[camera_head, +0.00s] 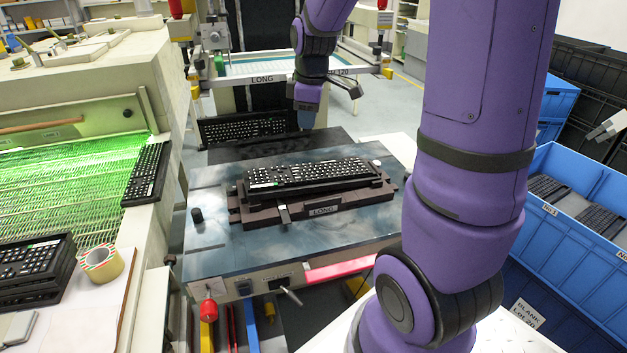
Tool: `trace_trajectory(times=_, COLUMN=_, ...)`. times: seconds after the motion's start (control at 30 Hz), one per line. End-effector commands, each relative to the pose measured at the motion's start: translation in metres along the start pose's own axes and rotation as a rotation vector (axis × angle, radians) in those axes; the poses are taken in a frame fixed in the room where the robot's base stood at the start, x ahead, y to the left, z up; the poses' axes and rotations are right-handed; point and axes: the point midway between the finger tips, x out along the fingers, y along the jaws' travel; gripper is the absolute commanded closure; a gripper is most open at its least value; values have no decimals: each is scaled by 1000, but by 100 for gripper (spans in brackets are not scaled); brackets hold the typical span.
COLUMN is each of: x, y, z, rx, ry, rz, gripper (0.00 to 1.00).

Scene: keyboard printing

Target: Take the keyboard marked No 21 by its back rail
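No mark reading No 21 is legible on any keyboard, so I cannot tell which one it is. A second keyboard (243,128) stands tilted behind the table's back left edge. A third (147,174) leans at the edge of the green-lit conveyor (75,180). My gripper (328,103) is above the table's back edge, behind the fixture keyboard and right of the tilted one. It appears apart from both; its finger opening is unclear.
A keyboard stack (32,262) and a tape roll (102,264) sit at left. A blue crate (575,235) holding dark keyboards stands at right. A black knob (197,215) stands on the table's left. My purple arm covers the right centre. The table's front left surface is clear.

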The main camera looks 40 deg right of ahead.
Motion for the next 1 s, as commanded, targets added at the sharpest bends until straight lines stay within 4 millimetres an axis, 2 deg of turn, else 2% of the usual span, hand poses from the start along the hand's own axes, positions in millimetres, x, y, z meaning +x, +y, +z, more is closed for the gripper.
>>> trace_trajectory(times=0.03, x=17, y=11, z=4, rx=-31, ry=-14, rz=-18, gripper=77)
trace_trajectory(times=0.2, x=68, y=43, z=17, rx=-165, ry=-42, rz=-62, gripper=77)
trace_trajectory(times=0.43, x=135, y=73, z=40, rx=-329, ry=-63, rz=-119, gripper=77)
trace_trajectory(times=0.53, x=153, y=80, z=48, rx=-375, ry=-66, rz=-136, gripper=77)
trace_trajectory(times=0.67, x=165, y=83, z=52, rx=-405, ry=-68, rz=-145, gripper=77)
trace_trajectory(times=1.0, x=209, y=78, z=57, rx=-411, ry=-68, rz=-149, gripper=77)
